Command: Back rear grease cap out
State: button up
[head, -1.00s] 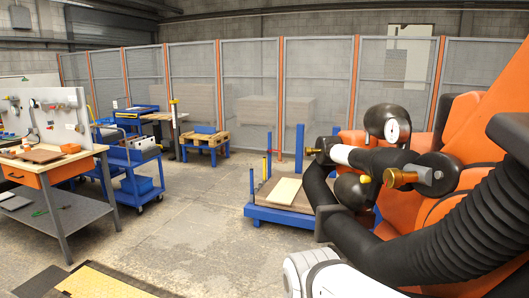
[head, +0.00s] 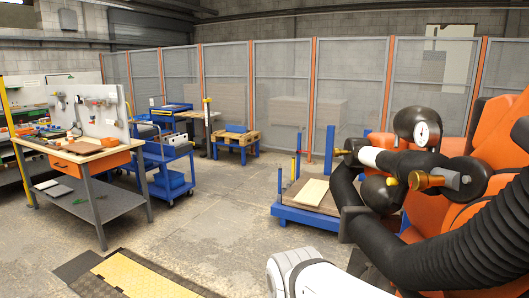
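An orange machine (head: 488,138) with a thick black ribbed hose (head: 455,232) fills the right side of the head view. Its dark end assembly carries a round pressure gauge (head: 422,133), a white cylinder (head: 369,157) and dark rounded bodies. A brass fitting (head: 424,181) sticks out at the front of this assembly, and a smaller brass fitting (head: 341,152) sits at its left end. I cannot tell whether either one is the rear grease cap. A white rounded link of my arm (head: 305,276) shows at the bottom. My gripper is out of view.
A workbench (head: 72,165) with a pegboard and tools stands at left, beside a blue cart (head: 168,172). A low blue flatbed cart (head: 311,217) holds a board (head: 306,192). A yellow floor plate (head: 145,278) lies at bottom left. The middle floor is clear.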

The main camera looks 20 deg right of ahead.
aim_at(336, 151)
jog(key=u, duration=1.5)
jog(key=i, duration=2.35)
jog(key=z, duration=3.7)
